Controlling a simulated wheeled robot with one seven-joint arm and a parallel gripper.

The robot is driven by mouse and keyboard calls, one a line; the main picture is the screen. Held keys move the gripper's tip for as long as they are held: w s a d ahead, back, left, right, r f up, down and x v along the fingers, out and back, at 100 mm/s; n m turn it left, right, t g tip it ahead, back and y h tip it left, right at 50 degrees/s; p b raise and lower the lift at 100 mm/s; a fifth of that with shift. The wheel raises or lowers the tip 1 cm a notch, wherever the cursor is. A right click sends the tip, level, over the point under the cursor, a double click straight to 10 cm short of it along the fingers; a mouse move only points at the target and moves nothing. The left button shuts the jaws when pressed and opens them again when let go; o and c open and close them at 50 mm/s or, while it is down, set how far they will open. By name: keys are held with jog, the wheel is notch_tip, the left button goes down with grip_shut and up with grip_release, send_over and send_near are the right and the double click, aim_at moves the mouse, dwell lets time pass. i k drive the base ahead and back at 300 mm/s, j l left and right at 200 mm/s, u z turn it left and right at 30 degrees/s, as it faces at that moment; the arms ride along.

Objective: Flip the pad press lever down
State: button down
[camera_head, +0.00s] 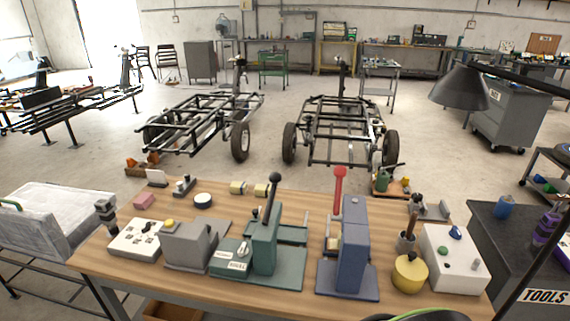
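Two lever presses stand side by side on the wooden workbench (190,275). The green press (264,240) has a black lever (271,193) with a round knob, pointing up and leaning slightly right. Its base carries a small white label and a small light-coloured knob. The blue press (353,250) has a red-handled lever (338,186) standing upright. The frame does not make clear which is the pad press; both levers are raised. My gripper is not in view, and nothing is seen touching either lever.
A grey block device (190,247) and a white panel (134,238) stand left of the green press. A yellow round container (409,274) and a white box (455,258) stand right of the blue press. A black lamp (460,90) hangs at upper right. Bare bench shows along the front edge.

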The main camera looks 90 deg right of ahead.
aim_at(340, 171)
jog(key=u, duration=0.45)
jog(key=l+u, duration=0.15)
jog(key=u, duration=0.25)
jog(key=i+l+u, duration=0.1)
jog(key=u, duration=0.35)
jog(key=l+u, duration=0.1)
jog(key=u, duration=0.35)
jog(key=l+u, duration=0.1)
jog(key=u, duration=0.85)
jog(key=k+u, duration=0.1)
jog(key=u, duration=1)
jog(key=k+u, duration=0.1)
jog(key=u, duration=1)
jog(key=k+j+u, duration=0.1)
jog(key=u, duration=1)
jog(key=j+u, duration=0.15)
jog(key=u, duration=0.4)
